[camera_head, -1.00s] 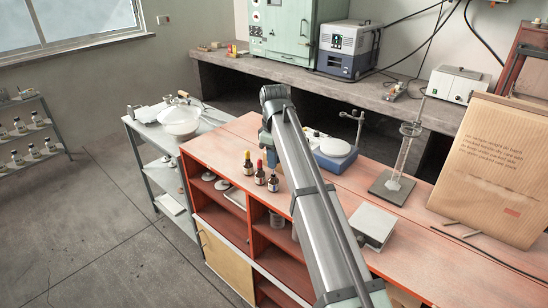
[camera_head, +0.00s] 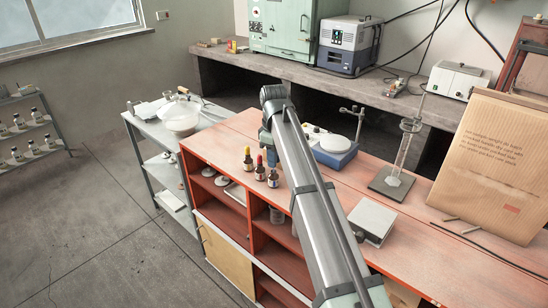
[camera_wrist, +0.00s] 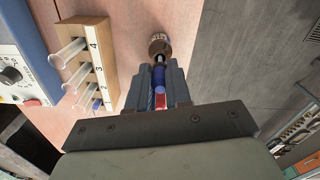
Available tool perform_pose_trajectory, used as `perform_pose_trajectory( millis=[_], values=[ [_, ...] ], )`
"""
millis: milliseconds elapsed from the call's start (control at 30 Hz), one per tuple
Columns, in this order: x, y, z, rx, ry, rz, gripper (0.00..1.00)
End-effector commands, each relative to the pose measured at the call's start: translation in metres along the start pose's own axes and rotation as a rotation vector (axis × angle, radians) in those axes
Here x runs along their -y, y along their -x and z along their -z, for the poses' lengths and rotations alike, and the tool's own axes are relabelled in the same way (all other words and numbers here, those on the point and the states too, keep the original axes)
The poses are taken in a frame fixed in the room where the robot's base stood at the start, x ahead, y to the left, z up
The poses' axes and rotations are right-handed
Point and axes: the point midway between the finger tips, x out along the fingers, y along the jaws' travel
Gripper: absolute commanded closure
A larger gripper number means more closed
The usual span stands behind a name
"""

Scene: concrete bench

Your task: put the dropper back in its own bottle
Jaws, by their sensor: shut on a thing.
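In the wrist view my gripper (camera_wrist: 158,72) is shut on a dropper (camera_wrist: 159,77) with a blue bulb, which lies between the fingers. A small patch of red and white shows nearer the palm. A small brown bottle (camera_wrist: 158,43) with a pale label is just beyond the fingertips, in line with the dropper. I cannot tell whether the dropper tip is inside its neck. In the head view my arm hides the gripper and the dropper.
A wooden rack (camera_wrist: 93,50) with numbered places and clear tubes stands left of my gripper in the wrist view, beside a blue device (camera_wrist: 22,75). A white-topped scale (camera_head: 371,221) and a stand (camera_head: 390,184) are to the right of my arm.

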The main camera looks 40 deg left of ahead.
Motion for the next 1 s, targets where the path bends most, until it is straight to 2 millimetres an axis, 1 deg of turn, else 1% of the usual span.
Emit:
perform_pose_trajectory(
  millis=[1000],
  values=[
    [0.000, -0.023, 0.000, 0.000, 0.000, 0.000, 0.89]
  ],
)
